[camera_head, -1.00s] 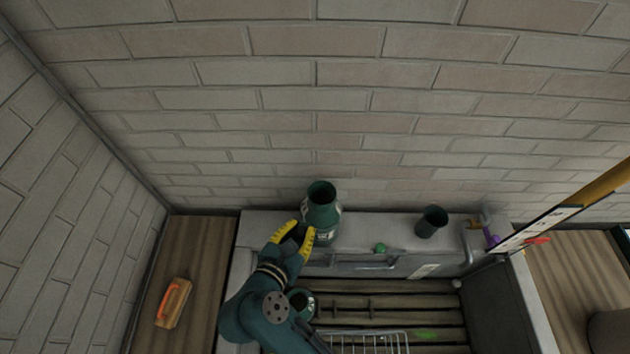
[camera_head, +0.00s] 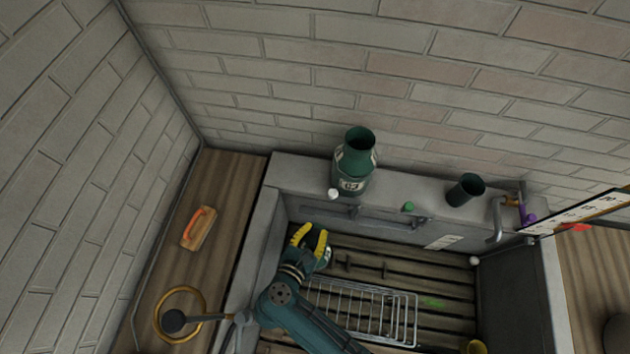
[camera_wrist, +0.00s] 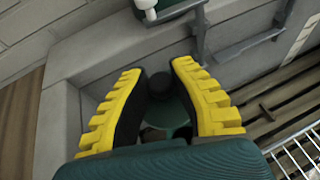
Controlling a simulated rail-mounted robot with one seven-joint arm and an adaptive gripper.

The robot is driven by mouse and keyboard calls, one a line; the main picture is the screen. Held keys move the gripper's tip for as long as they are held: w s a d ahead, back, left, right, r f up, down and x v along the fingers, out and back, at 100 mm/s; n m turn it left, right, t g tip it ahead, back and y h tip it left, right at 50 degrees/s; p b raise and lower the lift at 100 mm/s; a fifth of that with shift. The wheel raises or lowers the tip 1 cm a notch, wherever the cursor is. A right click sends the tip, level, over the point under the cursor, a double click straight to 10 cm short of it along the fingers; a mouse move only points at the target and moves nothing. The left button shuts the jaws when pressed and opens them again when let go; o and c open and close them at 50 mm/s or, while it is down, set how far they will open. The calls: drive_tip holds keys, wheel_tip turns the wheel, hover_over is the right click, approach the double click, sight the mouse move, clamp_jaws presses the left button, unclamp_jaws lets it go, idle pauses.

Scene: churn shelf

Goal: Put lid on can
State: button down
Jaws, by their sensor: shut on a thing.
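The dark green can (camera_head: 352,172) stands upright on the ledge behind the sink. Its mouth is open and its front carries a white label. My gripper (camera_head: 312,236), with yellow-backed fingers, is low in the sink's left part, in front of and below the can. In the wrist view, my gripper (camera_wrist: 158,72) is shut on the dark green lid (camera_wrist: 175,112), whose dark round knob shows by the right finger. The fingers and palm hide part of the lid. The can's lower part (camera_wrist: 178,8) shows at the top edge of the wrist view.
A small green cup (camera_head: 464,192) and a green knob (camera_head: 408,207) are on the ledge to the right. A wire rack (camera_head: 362,312) lies in the sink. A brush (camera_head: 199,228) lies on the wooden counter at left. The brick wall is close behind the can.

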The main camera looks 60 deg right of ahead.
wheel_tip(320, 180, down, 12)
drive_tip(key=b, duration=1)
drive_tip(key=shift+f, duration=0.25)
drive_tip(key=shift+f+b, duration=0.55)
drive_tip(key=shift+f, duration=0.25)
drive_tip(key=shift+f+b, duration=0.6)
drive_tip(key=shift+f, duration=0.1)
drive_tip(key=shift+f, duration=0.2)
drive_tip(key=shift+f+b, duration=0.3)
drive_tip(key=shift+b, duration=0.15)
drive_tip(key=c, duration=1)
unclamp_jaws()
